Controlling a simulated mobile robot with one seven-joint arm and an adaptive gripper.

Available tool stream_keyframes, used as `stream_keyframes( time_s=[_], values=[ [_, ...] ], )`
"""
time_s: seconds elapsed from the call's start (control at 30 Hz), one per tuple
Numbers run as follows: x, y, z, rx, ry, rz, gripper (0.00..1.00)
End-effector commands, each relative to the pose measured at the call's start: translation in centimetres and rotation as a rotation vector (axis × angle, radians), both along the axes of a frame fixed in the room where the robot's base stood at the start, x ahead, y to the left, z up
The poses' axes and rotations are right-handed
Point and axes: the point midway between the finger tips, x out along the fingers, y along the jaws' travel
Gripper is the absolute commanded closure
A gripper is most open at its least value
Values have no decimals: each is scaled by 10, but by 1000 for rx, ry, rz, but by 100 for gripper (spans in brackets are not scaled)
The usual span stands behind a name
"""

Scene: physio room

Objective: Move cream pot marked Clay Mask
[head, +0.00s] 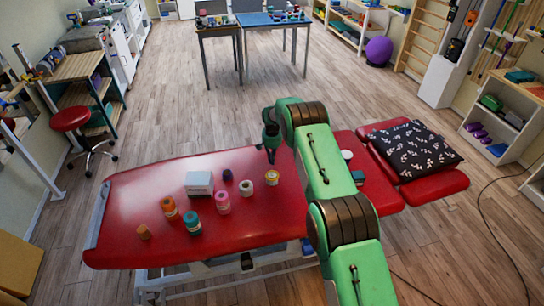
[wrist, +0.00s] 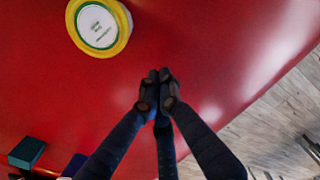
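A squat round pot with a yellow rim and a white, green-ringed label (wrist: 98,26) stands on the red couch top at the upper left of the wrist view. Its print is too small to read. It looks like the yellowish pot (head: 272,178) just below my gripper in the head view. A white-topped round pot (head: 347,155) stands right of my arm; its marking cannot be read. My gripper (head: 270,138) is above the couch, its fingertips (wrist: 158,82) together with nothing between them, apart from the yellow-rimmed pot.
A patterned cushion (head: 415,152) lies at right. The couch's left end is mostly clear.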

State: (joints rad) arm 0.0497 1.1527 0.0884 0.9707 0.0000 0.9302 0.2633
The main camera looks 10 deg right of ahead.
Motion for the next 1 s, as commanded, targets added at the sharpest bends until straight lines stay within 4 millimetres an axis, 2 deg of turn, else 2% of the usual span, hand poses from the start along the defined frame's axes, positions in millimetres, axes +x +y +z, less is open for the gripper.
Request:
stream_keyframes(
  time_s=[0.17,0.7,1.0],
  values=[
    [0,0,-20,0,1,0,100],
    [-35,11,-19,0,-1,0,100],
    [-38,12,-19,0,0,0,100]
  ],
)
